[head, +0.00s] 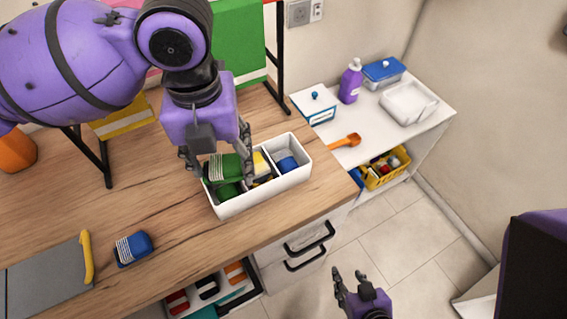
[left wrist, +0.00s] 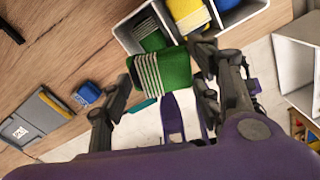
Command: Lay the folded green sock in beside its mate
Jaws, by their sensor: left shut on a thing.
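My left gripper (head: 221,172) is shut on a folded green sock (head: 223,166) with pale stripes. It holds the sock above the left end of a white divided box (head: 264,198). In the left wrist view the held sock (left wrist: 176,69) sits between the fingers and overlaps the box's near edge. Its mate, another green sock (head: 228,191), lies in the box's left compartment, partly hidden by the held one; it also shows in the left wrist view (left wrist: 153,40). A yellow sock (head: 262,168) is in the middle compartment, a blue one (head: 288,164) in the right. My right gripper (head: 348,274) is open and empty, low beyond the counter.
A blue striped sock (head: 133,248) lies on the wooden counter (head: 150,200), near a grey board with a yellow handle (head: 87,258). A white side shelf (head: 370,115) to the right bears a purple bottle (head: 350,82) and containers.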

